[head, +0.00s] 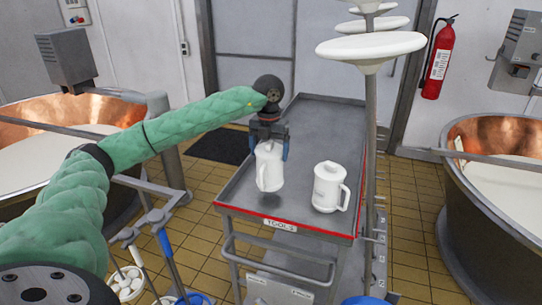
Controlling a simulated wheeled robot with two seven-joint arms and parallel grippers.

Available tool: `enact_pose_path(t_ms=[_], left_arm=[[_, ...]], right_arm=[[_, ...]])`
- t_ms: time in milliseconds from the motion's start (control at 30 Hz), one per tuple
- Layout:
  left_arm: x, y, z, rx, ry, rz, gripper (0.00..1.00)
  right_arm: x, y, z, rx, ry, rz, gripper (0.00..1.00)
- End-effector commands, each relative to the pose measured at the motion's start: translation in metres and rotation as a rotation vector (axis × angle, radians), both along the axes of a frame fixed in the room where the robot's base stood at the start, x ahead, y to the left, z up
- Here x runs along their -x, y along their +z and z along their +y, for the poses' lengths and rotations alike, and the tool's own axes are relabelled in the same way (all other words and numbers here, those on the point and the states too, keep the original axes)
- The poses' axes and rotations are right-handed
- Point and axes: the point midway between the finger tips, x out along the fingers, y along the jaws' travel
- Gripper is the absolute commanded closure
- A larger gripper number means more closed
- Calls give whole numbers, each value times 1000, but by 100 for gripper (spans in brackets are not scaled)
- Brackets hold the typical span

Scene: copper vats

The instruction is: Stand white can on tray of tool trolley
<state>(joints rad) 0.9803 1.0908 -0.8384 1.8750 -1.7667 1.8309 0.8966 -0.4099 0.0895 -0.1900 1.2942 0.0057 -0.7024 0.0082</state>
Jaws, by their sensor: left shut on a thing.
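My left gripper (268,147) points down over the left side of the tool trolley's tray (311,128). It is shut on a white can (270,170), with a finger on each side of its upper part. The held can is about upright; I cannot tell whether its base touches the tray. A second white can (327,188), with a lid and a handle on its right, stands upright on the tray near the front right corner, apart from the held one. My right gripper is not in view.
The grey tray has a raised edge, red at the front. A post with white discs (370,46) rises along its right side. Copper vats stand at left and right (500,137). A fire extinguisher (438,60) hangs behind. The tray's far part is clear.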

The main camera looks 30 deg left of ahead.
Motion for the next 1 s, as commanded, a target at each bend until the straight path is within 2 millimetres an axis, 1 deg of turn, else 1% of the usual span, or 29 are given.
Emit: enact_pose_path(t_ms=[133,300,400,733,900,933,967,1000], left_arm=[[1,-8,1,-1,1,1,52],[1,-26,1,-1,1,2,52],[0,-34,1,0,1,0,52],[0,-37,1,0,1,-1,52],[0,-39,1,0,1,-1,52],[0,-39,1,0,1,-1,8],[0,-39,1,0,1,-1,2],[0,-39,1,0,1,-1,0]], right_arm=[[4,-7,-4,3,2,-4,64],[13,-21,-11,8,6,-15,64],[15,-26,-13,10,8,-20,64],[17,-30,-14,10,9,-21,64],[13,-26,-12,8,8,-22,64],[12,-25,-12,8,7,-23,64],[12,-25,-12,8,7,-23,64],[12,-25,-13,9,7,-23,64]])
